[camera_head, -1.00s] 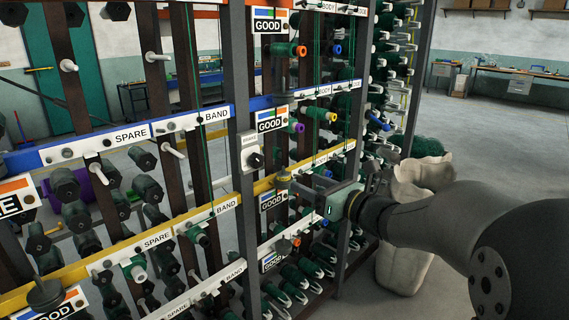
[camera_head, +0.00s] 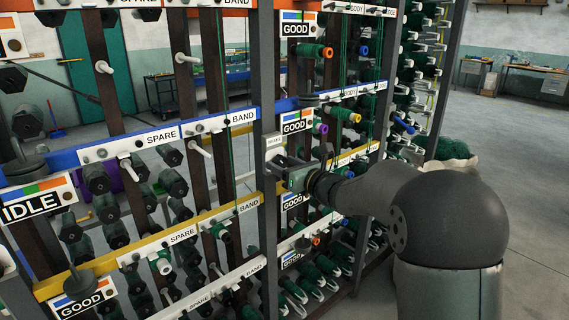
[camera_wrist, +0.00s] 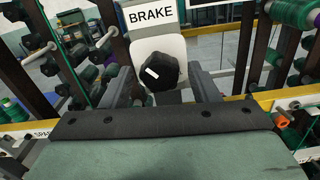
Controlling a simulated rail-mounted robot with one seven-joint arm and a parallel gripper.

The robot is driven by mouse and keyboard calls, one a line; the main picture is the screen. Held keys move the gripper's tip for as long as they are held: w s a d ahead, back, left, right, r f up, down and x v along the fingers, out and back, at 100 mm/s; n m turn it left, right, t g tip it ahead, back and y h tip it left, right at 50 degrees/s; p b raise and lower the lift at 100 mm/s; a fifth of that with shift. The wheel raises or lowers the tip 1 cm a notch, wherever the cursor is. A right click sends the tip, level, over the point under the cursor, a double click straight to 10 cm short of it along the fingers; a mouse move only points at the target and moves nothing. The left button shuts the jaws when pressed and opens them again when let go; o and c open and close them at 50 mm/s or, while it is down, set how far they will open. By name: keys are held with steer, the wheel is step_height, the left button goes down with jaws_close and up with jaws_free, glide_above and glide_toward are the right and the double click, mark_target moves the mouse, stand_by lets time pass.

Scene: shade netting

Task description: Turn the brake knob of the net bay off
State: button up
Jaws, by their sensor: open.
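The brake knob (camera_wrist: 160,73) is black and faceted with a short white mark, slanting in the wrist view. It sits on a pale plate (camera_wrist: 172,48) under a BRAKE label (camera_wrist: 150,13). My gripper (camera_wrist: 160,84) is open, with one dark finger on each side of the knob; whether they touch it I cannot tell. In the head view the pale brake plate (camera_head: 273,142) is on a grey upright of the rack, and my gripper (camera_head: 284,172) is right in front of it, largely hiding the knob.
The rack carries green bobbins on pegs and coloured rails. An IDLE sign (camera_head: 35,203) hangs at left, and GOOD signs (camera_head: 297,122) hang by the brake. A bobbin with an orange end (camera_wrist: 281,118) is at right in the wrist view. Open floor (camera_head: 500,200) lies at right.

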steer(key=c, duration=1)
steer(key=shift+f, duration=0.1)
steer(key=shift+o, duration=0.2)
steer(key=shift+f+n+b, duration=0.15)
steer(key=shift+n+b, duration=0.15)
steer(key=shift+b, duration=0.5)
